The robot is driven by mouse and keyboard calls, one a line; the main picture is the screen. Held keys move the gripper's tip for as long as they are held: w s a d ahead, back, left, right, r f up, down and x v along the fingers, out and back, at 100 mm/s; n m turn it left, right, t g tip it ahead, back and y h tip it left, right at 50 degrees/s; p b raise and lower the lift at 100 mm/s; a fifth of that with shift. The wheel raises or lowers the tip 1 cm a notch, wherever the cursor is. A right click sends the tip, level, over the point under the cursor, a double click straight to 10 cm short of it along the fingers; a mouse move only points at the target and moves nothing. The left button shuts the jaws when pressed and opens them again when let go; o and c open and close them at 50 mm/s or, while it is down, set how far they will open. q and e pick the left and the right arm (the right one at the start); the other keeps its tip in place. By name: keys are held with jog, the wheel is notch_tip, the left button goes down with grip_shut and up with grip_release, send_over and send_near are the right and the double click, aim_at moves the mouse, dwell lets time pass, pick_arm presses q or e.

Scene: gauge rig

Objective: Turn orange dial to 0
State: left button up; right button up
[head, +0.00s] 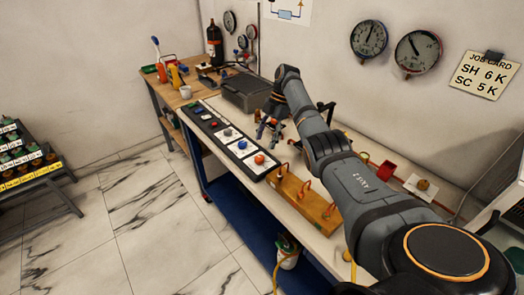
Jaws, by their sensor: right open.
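The orange dial (259,158) is a small round orange knob at the near end of a long dark panel (250,171) with pale plates, on the workbench. Its pointer and scale are too small to read. My right arm reaches in from the lower right. Its gripper (267,134) is open and points down over the bench, just behind the orange dial and apart from it. A blue knob (242,145) sits beside the orange dial on the same panel. My left gripper is not in view.
A wooden block (304,202) with red-orange hooks stands just in front of the panel. A grey case (246,93) lies behind it. A red bin (385,170) is right of my arm. Wall gauges (418,51) and a job card (485,75) hang above.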

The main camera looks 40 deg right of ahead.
jog(key=v, duration=0.5)
dwell(0.3)
